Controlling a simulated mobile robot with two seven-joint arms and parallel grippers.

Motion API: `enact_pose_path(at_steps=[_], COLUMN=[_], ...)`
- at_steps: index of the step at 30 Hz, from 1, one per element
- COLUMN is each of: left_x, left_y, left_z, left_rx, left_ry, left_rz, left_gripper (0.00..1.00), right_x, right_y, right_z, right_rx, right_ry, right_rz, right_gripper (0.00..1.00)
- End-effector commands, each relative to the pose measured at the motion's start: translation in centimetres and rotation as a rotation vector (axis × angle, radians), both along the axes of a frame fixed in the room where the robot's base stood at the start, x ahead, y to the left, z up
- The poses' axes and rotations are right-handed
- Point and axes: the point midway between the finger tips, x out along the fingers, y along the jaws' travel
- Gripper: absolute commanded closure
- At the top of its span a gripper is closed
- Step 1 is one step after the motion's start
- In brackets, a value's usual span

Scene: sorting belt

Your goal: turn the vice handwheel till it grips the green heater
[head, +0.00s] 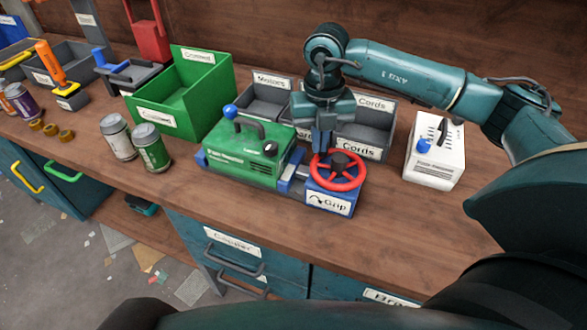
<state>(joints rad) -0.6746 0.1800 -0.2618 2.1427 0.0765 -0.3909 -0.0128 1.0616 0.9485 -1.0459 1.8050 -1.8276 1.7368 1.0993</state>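The green heater (240,158), a box with a dark handle and a blue knob on top, sits on the bench in the middle of the head view. My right gripper (322,150) points down at the wheel's far left rim. Its fingers look close together; whether they hold the rim is unclear. My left gripper is not in view.
A white heater-like box (436,158) stands to the right. Grey bins labelled "Cords" (366,150) and "Motors" (268,84) stand behind the vice. A green bin (160,122) and several cans (117,138) are at left. The bench front right of the vice is clear.

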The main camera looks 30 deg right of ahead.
Motion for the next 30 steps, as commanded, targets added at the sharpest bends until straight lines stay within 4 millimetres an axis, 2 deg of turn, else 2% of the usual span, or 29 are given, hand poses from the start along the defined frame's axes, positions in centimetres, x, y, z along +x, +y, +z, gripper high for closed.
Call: enact_pose_path(at_steps=[8, 30], left_x=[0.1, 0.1], left_y=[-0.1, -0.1], left_z=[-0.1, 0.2], left_rx=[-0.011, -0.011], left_ry=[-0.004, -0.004], left_rz=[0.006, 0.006], left_gripper=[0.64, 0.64], right_x=[1.3, 0.4], right_y=[-1.5, -0.3], right_z=[0.2, 0.2], right_rx=[0.003, 0.003], right_ry=[-0.020, -0.013], right_rz=[-0.004, 0.000], right_gripper=[1.00, 1.00])
